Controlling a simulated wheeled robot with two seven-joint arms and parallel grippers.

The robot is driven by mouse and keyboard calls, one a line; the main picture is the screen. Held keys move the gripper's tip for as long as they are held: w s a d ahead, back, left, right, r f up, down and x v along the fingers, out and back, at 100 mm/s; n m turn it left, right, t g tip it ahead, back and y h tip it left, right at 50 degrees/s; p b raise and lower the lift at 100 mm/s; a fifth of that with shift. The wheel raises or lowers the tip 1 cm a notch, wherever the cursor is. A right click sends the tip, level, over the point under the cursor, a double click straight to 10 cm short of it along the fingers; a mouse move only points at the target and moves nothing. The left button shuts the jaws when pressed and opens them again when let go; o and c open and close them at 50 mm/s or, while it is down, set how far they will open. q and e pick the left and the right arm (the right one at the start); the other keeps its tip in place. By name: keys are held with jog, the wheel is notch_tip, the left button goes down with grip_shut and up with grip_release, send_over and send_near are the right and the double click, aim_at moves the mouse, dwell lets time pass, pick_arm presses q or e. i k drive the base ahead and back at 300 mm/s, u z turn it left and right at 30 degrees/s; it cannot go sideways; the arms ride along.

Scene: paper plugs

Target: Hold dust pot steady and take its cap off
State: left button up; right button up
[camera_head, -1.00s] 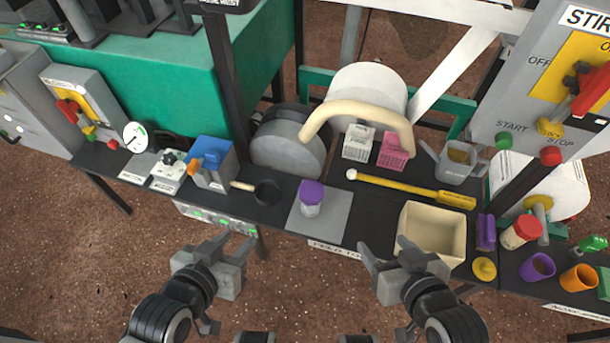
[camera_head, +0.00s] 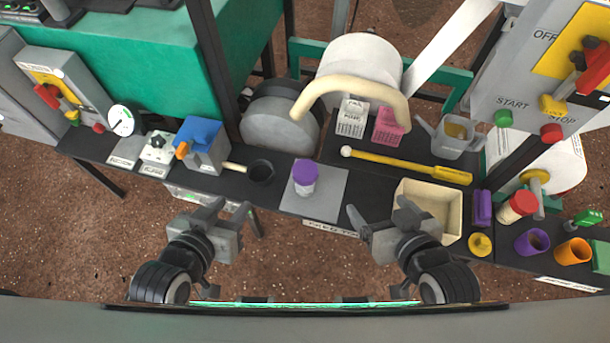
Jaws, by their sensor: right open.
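A small pot with a purple cap (camera_head: 305,173), which I take as the dust pot, stands upright on a grey square plate (camera_head: 327,205) on the dark bench. The cap is on it. My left gripper (camera_head: 230,208) is open and empty, in front of the bench edge, left of the pot and apart from it. My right gripper (camera_head: 378,207) is open and empty, at the bench's front edge, right of the pot and apart from it. Nothing hides the pot.
A cream bin (camera_head: 452,205) is just behind and right of my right gripper. A black pan (camera_head: 260,172) lies left of the plate. A red-capped jar (camera_head: 517,206) stands further right. The plate around the pot is clear.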

aim_at(305, 192)
jog(key=k, duration=0.4)
jog(key=z, duration=1.45)
jog(key=i, duration=0.75)
jog(key=u, duration=2.05)
